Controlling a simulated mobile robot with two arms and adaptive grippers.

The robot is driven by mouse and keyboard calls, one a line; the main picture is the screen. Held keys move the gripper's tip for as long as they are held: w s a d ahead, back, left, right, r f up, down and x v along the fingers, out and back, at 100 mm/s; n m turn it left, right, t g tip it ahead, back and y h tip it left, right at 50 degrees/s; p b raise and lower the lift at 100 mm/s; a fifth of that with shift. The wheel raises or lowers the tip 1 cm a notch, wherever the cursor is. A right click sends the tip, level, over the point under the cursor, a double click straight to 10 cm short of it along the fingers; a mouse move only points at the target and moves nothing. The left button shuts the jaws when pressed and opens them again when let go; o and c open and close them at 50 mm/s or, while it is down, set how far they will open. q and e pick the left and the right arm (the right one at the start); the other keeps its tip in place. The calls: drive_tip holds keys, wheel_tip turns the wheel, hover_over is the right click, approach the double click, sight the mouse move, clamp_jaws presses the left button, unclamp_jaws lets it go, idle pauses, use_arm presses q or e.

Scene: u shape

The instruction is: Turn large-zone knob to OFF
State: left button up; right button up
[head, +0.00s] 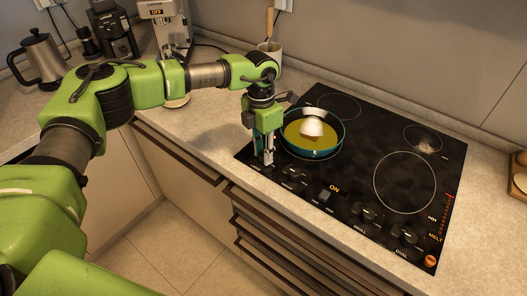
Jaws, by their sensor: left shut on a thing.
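The black cooktop (445,165) is set into the counter at the right. Dark knobs run along its front edge: one knob (293,173) just right of my gripper, another knob (368,214) in the middle and another knob (406,234) further right. A lit "ON" label (334,188) shows near the middle. My left gripper (268,158) points down at the front left corner and is shut on a knob there, mostly hidden by the fingers. I cannot read that knob's label or angle. My right gripper is not in view.
A teal pan (340,139) with yellow liquid and a pale lump stands on the cooktop close beside my gripper. A large empty ring zone (404,183) lies to the right. A cup (270,52), coffee machine (164,22) and steel pot (40,58) stand at the back.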

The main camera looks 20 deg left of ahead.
use_arm(q)
drive_tip(key=n+b, duration=0.1)
drive_tip(key=n, duration=0.2)
drive_tip(key=shift+n, duration=0.3)
drive_tip(key=n+b, duration=0.1)
drive_tip(key=n, duration=0.2)
drive_tip(key=shift+n+b, duration=0.3)
drive_tip(key=n+b, duration=0.2)
drive_tip(key=n, duration=0.4)
drive_tip(key=shift+a+t, duration=0.1)
drive_tip(key=shift+t, duration=0.3)
drive_tip(key=n+b, duration=0.2)
drive_tip(key=n, duration=0.3)
drive_tip(key=shift+n, duration=0.4)
drive_tip(key=n+b, duration=0.1)
drive_tip(key=n, duration=0.3)
drive_tip(key=shift+r+n, duration=0.1)
drive_tip(key=shift+n, duration=0.2)
drive_tip(key=o, duration=1.1)
drive_tip(key=shift+s, duration=0.1)
